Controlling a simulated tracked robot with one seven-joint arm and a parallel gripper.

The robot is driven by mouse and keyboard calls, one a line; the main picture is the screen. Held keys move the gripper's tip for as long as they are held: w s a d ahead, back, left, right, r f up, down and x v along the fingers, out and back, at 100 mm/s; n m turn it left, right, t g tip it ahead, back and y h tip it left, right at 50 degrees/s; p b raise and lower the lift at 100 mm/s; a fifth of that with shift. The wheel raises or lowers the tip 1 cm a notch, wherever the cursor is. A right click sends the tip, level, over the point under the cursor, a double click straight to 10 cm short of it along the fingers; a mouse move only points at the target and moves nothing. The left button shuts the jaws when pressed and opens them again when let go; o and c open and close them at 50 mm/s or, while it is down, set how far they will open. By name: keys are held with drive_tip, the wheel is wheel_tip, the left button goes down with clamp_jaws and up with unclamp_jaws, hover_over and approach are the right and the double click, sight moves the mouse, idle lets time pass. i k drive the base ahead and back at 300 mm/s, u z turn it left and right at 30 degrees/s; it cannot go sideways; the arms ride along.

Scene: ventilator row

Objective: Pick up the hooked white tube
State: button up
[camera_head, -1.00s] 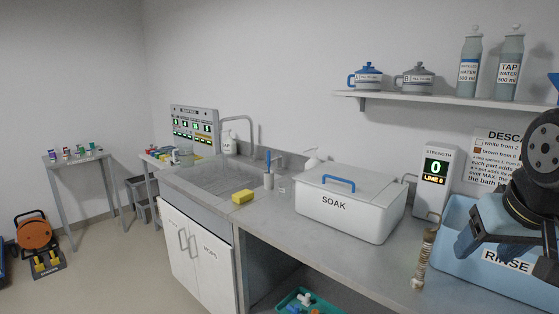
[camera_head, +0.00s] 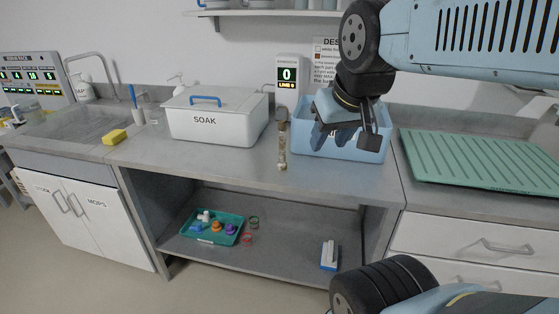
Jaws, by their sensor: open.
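No hooked white tube can be made out for certain. A slim, ribbed, brownish-white tube (camera_head: 282,146) lies on the counter in front of the meter, with a darker rounded upper end; whether it is hooked is unclear. A small white piece (camera_head: 205,216) lies in the green tray on the shelf below, too small to tell its shape. My gripper (camera_head: 345,138) is open and empty, pointing down over the blue rinse tub, to the right of the ribbed tube and apart from it. It hides part of the tub and its label.
The lidded SOAK box (camera_head: 215,122) stands left of the ribbed tube. The blue tub (camera_head: 370,150) and a green ribbed drain mat (camera_head: 480,160) are to the right. The green tray (camera_head: 190,232) holds several small parts. The counter's front strip (camera_head: 230,165) is clear.

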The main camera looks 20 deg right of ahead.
sight(282, 125)
drive_tip(key=k, duration=0.65)
drive_tip(key=z, duration=0.75)
drive_tip(key=i, duration=0.1)
drive_tip(key=u, duration=2.7)
drive_tip(key=i, duration=1.55)
drive_tip(key=z, duration=1.9)
